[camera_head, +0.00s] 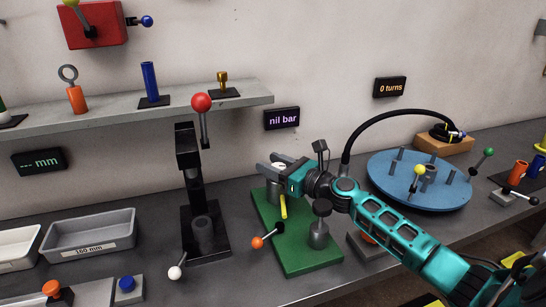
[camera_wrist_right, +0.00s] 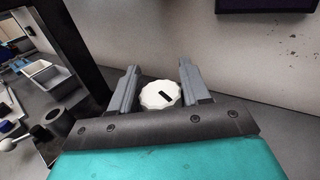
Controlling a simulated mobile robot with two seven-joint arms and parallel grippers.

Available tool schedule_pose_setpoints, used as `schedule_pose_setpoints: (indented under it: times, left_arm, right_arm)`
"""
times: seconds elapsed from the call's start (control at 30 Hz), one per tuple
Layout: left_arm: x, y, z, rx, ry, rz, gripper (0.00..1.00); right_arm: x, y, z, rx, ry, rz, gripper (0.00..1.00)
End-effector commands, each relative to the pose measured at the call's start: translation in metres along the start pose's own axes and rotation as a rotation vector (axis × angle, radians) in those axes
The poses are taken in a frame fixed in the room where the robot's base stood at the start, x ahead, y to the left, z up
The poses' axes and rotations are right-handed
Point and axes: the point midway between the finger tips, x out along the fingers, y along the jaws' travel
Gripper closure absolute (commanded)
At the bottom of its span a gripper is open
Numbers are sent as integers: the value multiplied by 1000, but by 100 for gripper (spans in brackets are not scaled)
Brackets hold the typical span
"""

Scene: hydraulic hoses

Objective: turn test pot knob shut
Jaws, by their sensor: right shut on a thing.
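The knob (camera_wrist_right: 158,95) is white, round and scalloped, with a black mark on its top, and shows between the finger pads in the right wrist view. My right gripper (camera_wrist_right: 157,84) is shut on it from its sides. In the head view my right gripper (camera_head: 268,163) is above the back left part of a green base plate (camera_head: 312,263), and its fingers and palm mostly hide the knob. A yellow rod, an orange-ended lever (camera_head: 258,242) and a dark-topped grey post (camera_head: 319,233) stand on the plate. My left gripper is not in view.
A black press (camera_head: 187,170) with a red-ball lever stands left of the green plate. A blue round table (camera_head: 415,187) with pegs stands to the right. A display (camera_head: 282,118) on the wall reads "nil bar". Grey trays (camera_head: 90,232) are at the left.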

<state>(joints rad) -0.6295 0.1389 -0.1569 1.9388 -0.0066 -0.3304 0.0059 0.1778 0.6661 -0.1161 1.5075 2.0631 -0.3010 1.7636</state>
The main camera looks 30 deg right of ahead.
Motion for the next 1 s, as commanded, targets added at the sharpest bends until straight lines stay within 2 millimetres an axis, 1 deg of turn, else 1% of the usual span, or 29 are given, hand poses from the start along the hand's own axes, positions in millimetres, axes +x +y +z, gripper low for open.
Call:
schedule_pose_setpoints:
  times: [0.23,0.27,0.47,0.77,0.87,1.0]
  left_arm:
    - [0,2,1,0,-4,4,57]
    - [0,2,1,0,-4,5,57]
    - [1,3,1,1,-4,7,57]
    - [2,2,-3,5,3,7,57]
    - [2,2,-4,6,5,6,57]
    - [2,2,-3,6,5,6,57]
  right_arm:
    - [0,1,-1,0,0,2,84]
    - [0,1,-1,0,0,2,53]
    - [0,0,0,0,0,2,33]
    - [-2,0,-1,0,0,1,33]
    - [-9,0,-1,0,0,1,33]
    - [-28,0,-2,-1,4,2,33]
